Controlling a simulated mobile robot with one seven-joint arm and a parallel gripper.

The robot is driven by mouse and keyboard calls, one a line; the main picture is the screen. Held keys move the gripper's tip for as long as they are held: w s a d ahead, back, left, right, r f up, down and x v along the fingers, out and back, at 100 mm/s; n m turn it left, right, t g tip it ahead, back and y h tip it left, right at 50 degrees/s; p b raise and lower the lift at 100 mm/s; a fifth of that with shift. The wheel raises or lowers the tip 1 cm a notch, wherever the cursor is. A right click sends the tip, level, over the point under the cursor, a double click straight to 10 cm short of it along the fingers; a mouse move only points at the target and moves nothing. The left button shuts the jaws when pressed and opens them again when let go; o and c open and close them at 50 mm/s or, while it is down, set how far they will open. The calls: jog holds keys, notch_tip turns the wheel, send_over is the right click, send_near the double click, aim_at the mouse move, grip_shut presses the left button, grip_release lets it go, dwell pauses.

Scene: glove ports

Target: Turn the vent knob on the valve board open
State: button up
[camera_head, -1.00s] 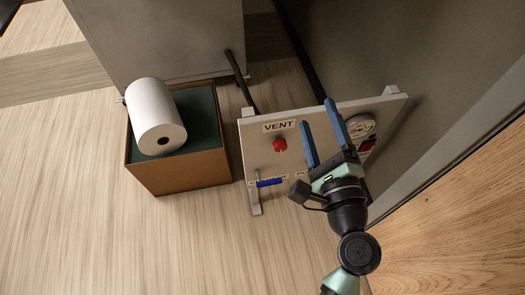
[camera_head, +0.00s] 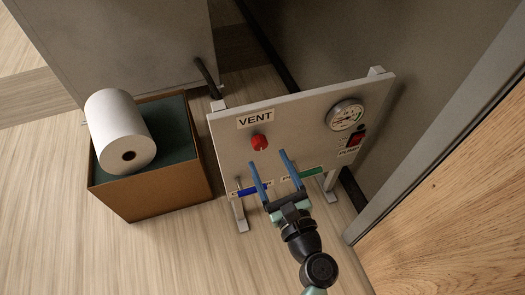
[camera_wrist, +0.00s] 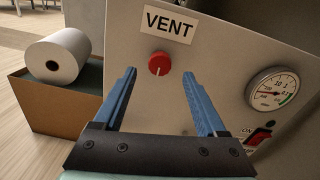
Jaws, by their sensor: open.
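The valve board (camera_head: 300,115) is a pale upright panel on feet. The red vent knob (camera_head: 259,142) sits on it below the VENT label (camera_head: 256,119). In the wrist view the knob (camera_wrist: 160,63) shows a pale pointer line running roughly downward. My gripper (camera_head: 266,157) is open, its two blue fingers spread and pointing at the board. In the head view the fingertips appear just below and right of the knob. In the wrist view the knob shows between and beyond the fingertips (camera_wrist: 159,72). Nothing is between the fingers; the gap to the knob is hard to judge.
A round gauge (camera_head: 346,115) and a red pump switch (camera_head: 357,138) are on the board's right. Blue (camera_head: 252,190) and green (camera_head: 302,174) handles lie low on it. A brown box (camera_head: 155,189) with a white roll (camera_head: 119,130) stands left. A wooden surface (camera_head: 445,200) is at right.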

aim_at(261, 146)
jog(key=shift+b+x, duration=0.35)
jog(key=shift+x, duration=2.05)
grip_shut()
